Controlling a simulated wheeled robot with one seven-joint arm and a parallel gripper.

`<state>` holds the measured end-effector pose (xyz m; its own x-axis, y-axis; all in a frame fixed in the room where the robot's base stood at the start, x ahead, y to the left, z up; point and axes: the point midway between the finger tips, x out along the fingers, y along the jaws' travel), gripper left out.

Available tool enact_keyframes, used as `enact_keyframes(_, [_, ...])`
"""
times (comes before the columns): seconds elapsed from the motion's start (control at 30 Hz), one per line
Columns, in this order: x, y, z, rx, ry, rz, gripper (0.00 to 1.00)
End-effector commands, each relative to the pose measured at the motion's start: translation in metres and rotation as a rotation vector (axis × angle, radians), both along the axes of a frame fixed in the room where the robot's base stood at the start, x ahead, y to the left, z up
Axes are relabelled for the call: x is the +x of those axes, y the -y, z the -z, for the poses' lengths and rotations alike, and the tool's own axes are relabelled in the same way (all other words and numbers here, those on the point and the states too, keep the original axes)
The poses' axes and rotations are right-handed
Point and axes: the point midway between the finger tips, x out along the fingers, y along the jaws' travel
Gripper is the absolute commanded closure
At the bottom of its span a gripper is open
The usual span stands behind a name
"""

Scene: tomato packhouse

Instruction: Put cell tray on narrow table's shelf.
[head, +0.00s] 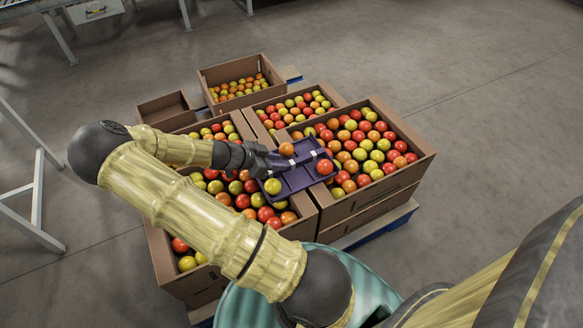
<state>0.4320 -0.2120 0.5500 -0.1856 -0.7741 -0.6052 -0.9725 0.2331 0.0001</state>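The cell tray (293,182) is a dark purple-blue tray with small white patches. It lies tilted across the tomatoes and the edges between the cardboard boxes, in the middle of the head view. An orange tomato (286,149), a red one (325,167) and a yellow one (272,186) show on or against it. My gripper (266,160) reaches in from the left and is at the tray's left side, overlapping it in this view. Its fingertips are too small and dark to tell whether they are closed on the tray. No table is clearly identifiable as the narrow one with a shelf.
Cardboard boxes of tomatoes (409,187) stand together on a blue pallet (372,233), some of them stacked. A smaller box (164,108) is at the back left. White metal legs (38,190) stand at the left edge, others at the top left. The floor at right is clear.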

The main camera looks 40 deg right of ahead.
Motion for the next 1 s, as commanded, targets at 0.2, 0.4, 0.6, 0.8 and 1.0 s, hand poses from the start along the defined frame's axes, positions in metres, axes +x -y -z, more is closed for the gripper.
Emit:
enact_keyframes(0.2, [-0.001,0.001,0.001,0.0,-0.001,0.001,0.71])
enact_keyframes(0.4, [-0.008,0.019,0.016,-0.001,-0.001,0.004,0.71])
enact_keyframes(0.6, [-0.013,0.038,0.03,-0.001,-0.001,0.003,0.71])
enact_keyframes(0.8, [-0.013,0.04,0.03,0.0,0.0,0.0,0.71])
enact_keyframes(1.0, [-0.013,0.04,0.03,0.0,0.0,0.001,0.71])
